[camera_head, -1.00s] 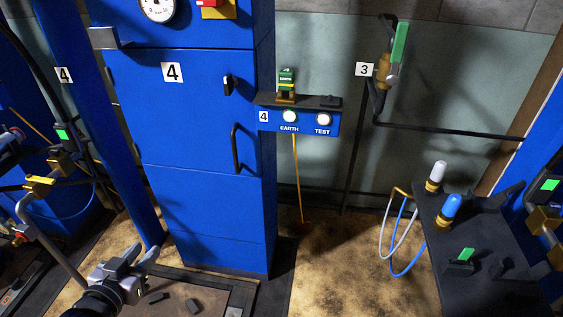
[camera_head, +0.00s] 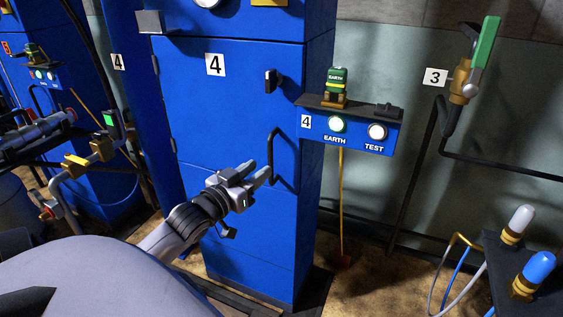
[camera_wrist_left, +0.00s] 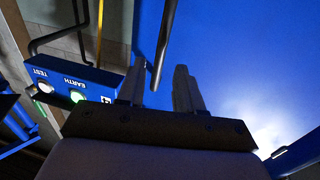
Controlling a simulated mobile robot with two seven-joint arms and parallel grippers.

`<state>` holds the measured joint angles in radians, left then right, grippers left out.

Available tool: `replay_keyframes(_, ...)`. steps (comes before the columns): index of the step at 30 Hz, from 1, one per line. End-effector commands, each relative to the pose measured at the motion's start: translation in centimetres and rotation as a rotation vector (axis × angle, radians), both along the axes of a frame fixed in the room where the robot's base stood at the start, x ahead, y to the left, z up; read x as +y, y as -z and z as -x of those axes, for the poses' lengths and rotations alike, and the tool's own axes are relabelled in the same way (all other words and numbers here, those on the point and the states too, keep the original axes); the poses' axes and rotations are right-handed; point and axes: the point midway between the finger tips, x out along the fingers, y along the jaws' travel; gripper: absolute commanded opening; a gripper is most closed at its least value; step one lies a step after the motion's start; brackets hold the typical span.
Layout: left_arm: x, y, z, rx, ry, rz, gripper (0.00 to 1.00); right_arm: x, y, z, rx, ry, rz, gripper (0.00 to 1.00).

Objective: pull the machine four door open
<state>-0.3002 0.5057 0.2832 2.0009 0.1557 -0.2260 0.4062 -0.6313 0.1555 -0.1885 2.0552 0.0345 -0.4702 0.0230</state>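The machine four door (camera_head: 210,115) is a blue panel marked "4" and looks closed in its cabinet. Its black bar handle (camera_head: 274,160) stands upright near the door's right edge. A small black latch (camera_head: 271,80) sits above it. My left gripper (camera_head: 260,172) is at the handle's lower part, with its fingers pointing towards it. In the left wrist view the two fingers (camera_wrist_left: 157,90) are apart, and the handle (camera_wrist_left: 163,45) reaches down into the gap between them in the picture. I cannot tell whether they touch it. My right gripper is out of view.
A control box (camera_head: 352,128) with "EARTH" and "TEST" buttons and a green key block (camera_head: 337,83) juts out right of the cabinet. A green-handled valve (camera_head: 484,45) is on the right wall. A dark stand (camera_head: 495,265) with white and blue bulbs is at lower right.

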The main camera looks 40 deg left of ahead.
Motion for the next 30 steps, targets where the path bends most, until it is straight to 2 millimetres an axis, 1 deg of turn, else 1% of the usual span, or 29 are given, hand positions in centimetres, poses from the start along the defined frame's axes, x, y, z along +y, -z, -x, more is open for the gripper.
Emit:
replay_keyframes(9, 0.4, 0.0, -3.8, -0.001, 0.000, -0.001, 0.35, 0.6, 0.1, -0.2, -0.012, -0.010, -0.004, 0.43)
replay_keyframes(15, 0.6, 0.0, -5.6, 0.000, 0.000, 0.000, 0.35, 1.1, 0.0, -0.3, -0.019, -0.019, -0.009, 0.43)
replay_keyframes(21, 0.7, 0.0, -6.2, 0.002, 0.000, -0.001, 0.35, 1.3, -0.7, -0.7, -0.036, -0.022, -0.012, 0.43)
replay_keyframes(28, 0.7, 0.0, -6.2, 0.002, 0.000, -0.001, 0.35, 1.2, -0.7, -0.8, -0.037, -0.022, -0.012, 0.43)
replay_keyframes(29, 0.7, 0.0, -6.2, 0.002, 0.000, -0.001, 0.32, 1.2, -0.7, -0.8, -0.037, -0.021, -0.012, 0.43)
replay_keyframes(30, 0.7, 0.0, -6.2, 0.002, 0.000, -0.001, 0.19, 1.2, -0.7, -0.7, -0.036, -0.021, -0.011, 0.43)
